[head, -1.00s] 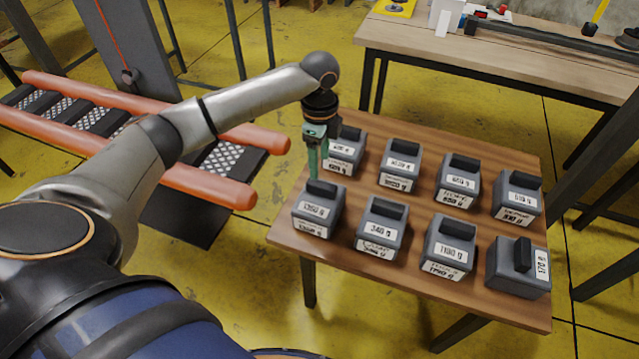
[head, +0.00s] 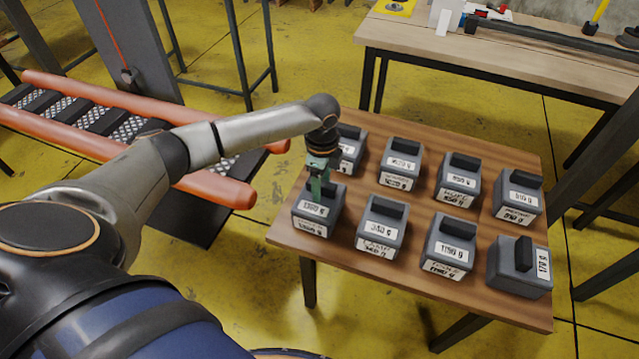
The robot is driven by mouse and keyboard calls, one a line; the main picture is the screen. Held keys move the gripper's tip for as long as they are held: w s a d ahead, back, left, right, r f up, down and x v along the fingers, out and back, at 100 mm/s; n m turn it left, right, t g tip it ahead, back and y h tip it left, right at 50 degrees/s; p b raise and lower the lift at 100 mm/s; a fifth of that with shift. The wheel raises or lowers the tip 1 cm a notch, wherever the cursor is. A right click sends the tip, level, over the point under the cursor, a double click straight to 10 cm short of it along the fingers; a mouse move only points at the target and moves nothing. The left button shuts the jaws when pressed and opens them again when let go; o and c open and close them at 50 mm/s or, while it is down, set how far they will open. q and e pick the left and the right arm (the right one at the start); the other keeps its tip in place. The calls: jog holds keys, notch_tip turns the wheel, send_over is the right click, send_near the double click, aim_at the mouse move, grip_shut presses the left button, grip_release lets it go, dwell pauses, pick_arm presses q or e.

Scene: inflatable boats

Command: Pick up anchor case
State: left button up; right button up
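Several dark grey cases with black top handles and white labels stand in two rows on a small wooden table (head: 410,281). The labels' name lines are too small to read surely, so I cannot tell which is the anchor case. My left gripper (head: 318,190) has green fingers and points down at the handle of the front-left case (head: 318,212). The fingertips overlap the handle; whether they grip it is unclear. The case rests on the table. The back-left case (head: 350,148) is partly hidden behind my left wrist. My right gripper is not in view.
Close by in the front row are a case marked 340 g (head: 381,228), another case (head: 447,246) and one turned sideways (head: 519,267). A workbench (head: 490,62) stands behind. An orange inflatable boat (head: 215,188) lies left of the table.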

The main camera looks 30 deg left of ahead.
pick_arm(q)
grip_shut()
dwell(1.1)
jog(key=shift+w+r, duration=0.1)
jog(key=shift+r, duration=0.1)
